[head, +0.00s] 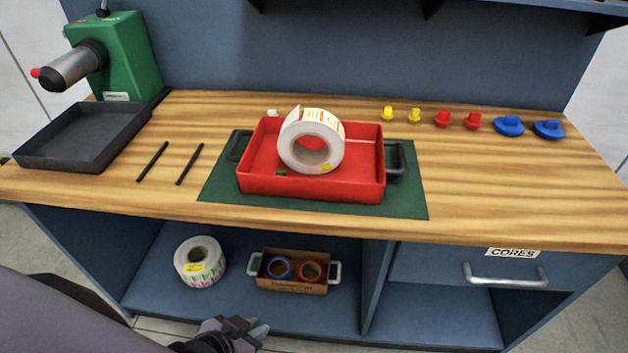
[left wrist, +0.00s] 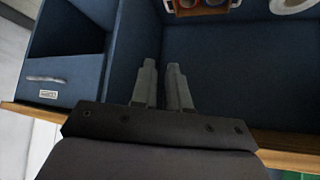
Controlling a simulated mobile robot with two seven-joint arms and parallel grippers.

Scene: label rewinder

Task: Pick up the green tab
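The green tab (head: 281,173) is a small green piece at the front of the red tray (head: 312,188), low and left of the white label roll (head: 326,128) standing in the tray. My left gripper (head: 256,329) is low at the bottom of the head view, in front of the bench's lower shelf, far below the tab. In the left wrist view its two grey fingers (left wrist: 161,66) show a narrow gap with nothing between them. The tab is not visible in the left wrist view. My right gripper is not in view.
The tray sits on a green mat (head: 412,202) on the wooden bench. A black tray (head: 60,157), two black rods and a green machine (head: 130,60) stand left; coloured knob-like pieces stand back right. The lower shelf holds a label roll (head: 187,268) and a small box (head: 292,287).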

